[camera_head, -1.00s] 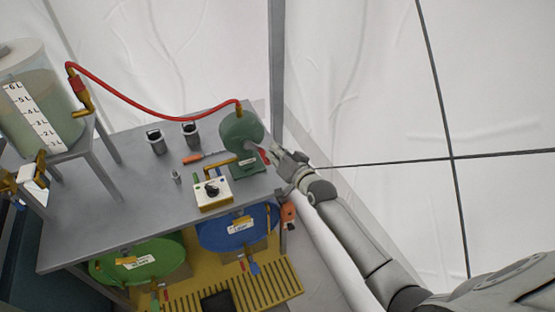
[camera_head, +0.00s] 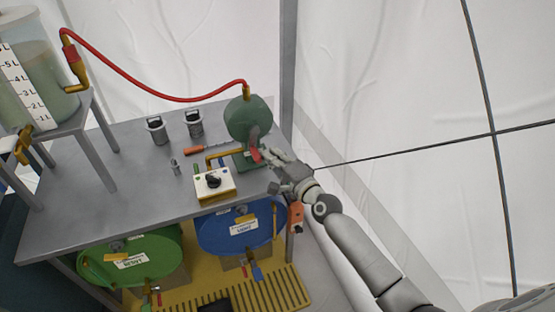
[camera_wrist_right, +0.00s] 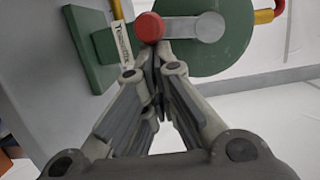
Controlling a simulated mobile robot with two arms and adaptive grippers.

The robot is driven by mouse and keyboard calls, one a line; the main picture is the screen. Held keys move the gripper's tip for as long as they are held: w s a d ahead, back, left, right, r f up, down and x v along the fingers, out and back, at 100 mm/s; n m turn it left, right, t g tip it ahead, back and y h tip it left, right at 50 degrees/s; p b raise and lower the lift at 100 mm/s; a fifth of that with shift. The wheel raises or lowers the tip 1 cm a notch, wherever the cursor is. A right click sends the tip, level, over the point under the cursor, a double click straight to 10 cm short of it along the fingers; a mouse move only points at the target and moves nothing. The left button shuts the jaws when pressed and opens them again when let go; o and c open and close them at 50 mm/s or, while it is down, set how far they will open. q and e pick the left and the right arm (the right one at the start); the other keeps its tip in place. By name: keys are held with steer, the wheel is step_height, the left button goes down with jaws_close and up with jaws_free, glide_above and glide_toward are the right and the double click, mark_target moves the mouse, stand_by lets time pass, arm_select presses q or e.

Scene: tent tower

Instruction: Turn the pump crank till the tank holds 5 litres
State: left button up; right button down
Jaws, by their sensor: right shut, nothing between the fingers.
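The pump (camera_head: 248,118) is a green round body on a green base at the back right of the table. Its crank has a grey arm (camera_wrist_right: 190,27) and a red knob (camera_head: 255,155); the knob also shows in the right wrist view (camera_wrist_right: 149,28). My right gripper (camera_head: 268,154) is shut and empty, its tips close to the knob. I cannot tell whether they touch it. The clear tank (camera_head: 52,75), cut off at the upper left, holds greenish liquid behind a litre scale (camera_head: 22,80). I cannot read the level exactly. My left gripper is not in view.
A red hose (camera_head: 150,94) joins tank and pump. On the grey table (camera_head: 110,190) are a white box with a black knob (camera_head: 214,183), two grey cups and a screwdriver (camera_head: 205,149). Green (camera_head: 135,258) and blue (camera_head: 238,231) drums lie below. A tent pole (camera_head: 288,60) stands behind.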

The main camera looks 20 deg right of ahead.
mark_target(259, 163)
steer(key=shift+a+f+m, duration=0.25)
steer(key=shift+a+m, duration=0.1)
steer(key=shift+m, duration=0.05)
steer(key=shift+a+f+b, duration=0.15)
steer(key=shift+a+b, duration=0.25)
steer(key=shift+a, duration=0.85)
steer(key=shift+a+m, duration=0.45)
steer(key=shift+m, duration=0.35)
steer(key=shift+s+a+r, duration=0.1)
steer(key=shift+a+r, duration=0.15)
steer(key=shift+a, duration=0.5)
steer(key=shift+a+r+m+t+b, duration=0.15)
steer(key=shift+a+r+m+t, duration=0.2)
steer(key=shift+a+m, duration=0.2)
steer(key=shift+a+r+m+t+b, duration=0.15)
steer(key=shift+a+r+m+t, duration=0.2)
steer(key=shift+m, duration=0.3)
steer(key=shift+a+r+m, duration=0.1)
steer(key=shift+a+m, duration=0.05)
steer(key=shift+m, duration=0.25)
stand_by(0.9)
